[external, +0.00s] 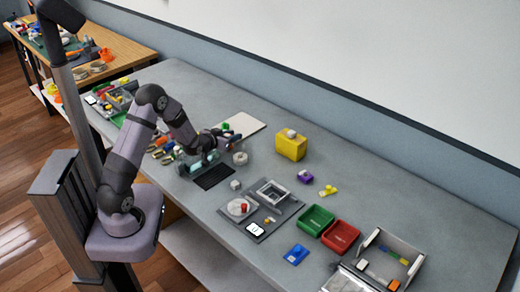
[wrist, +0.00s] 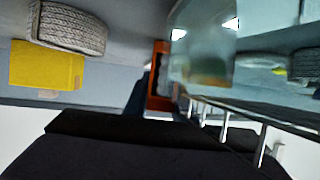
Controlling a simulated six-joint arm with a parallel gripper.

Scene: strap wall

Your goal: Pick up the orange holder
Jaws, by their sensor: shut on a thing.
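My gripper (external: 208,156) is low over the left-middle part of the grey table, by a dark flat pad. In the wrist view an orange piece (wrist: 158,76), which looks like the orange holder, stands upright against the dark finger of my gripper (wrist: 148,98). The gripper is shut on it. Only a narrow orange edge shows; the rest is hidden behind a glossy, see-through surface. In the external view I cannot make out the holder at the gripper.
A yellow box (external: 291,146) stands right of the gripper, and a pale ring-shaped roll (external: 240,158) is close by. The dark pad (external: 214,177) lies just below the gripper. Green (external: 315,220) and red (external: 340,236) bins are farther right.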

